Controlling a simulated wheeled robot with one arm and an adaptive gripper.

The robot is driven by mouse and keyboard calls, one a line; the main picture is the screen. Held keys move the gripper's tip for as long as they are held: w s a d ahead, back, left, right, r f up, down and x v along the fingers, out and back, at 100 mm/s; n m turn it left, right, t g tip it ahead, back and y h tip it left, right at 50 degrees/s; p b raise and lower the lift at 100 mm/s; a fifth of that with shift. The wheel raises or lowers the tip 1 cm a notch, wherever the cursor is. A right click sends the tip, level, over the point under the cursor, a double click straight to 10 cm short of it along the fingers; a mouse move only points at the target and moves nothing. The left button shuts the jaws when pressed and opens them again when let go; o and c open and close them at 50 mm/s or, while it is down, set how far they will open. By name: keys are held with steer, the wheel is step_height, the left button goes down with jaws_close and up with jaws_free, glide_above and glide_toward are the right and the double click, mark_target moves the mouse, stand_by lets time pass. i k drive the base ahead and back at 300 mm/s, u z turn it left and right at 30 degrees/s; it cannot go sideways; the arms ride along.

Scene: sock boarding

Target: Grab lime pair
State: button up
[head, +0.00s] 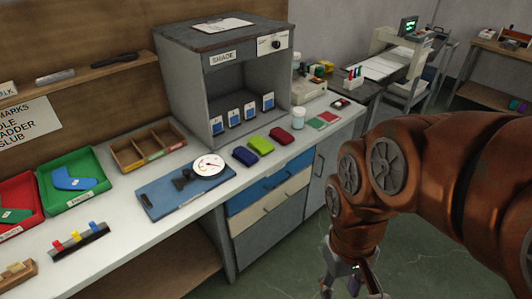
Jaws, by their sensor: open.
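The lime pair (261,145) is a small folded lime-green bundle on the white counter, in front of the grey shade cabinet. It lies between a dark blue bundle (245,156) on its left and a red bundle (281,136) on its right. My gripper (350,287) is at the bottom of the head view, low in front of the counter and well apart from the lime pair. It is open, and its fingertips are partly cut off by the frame edge. A small purplish patch shows by the fingers; I cannot tell what it is.
The grey shade cabinet (185,85) stands behind the bundles. A blue board (160,199) with a round dial gauge (209,165) lies to their left. A white cup (299,117) stands to their right. Green tray (92,164) and red tray (22,187) sit far left.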

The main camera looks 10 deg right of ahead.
mark_target(260, 145)
steer(key=z, duration=0.4)
steer(key=k, duration=0.15)
steer(key=u, duration=1.05)
steer(key=i, duration=0.7)
steer(key=z, duration=0.1)
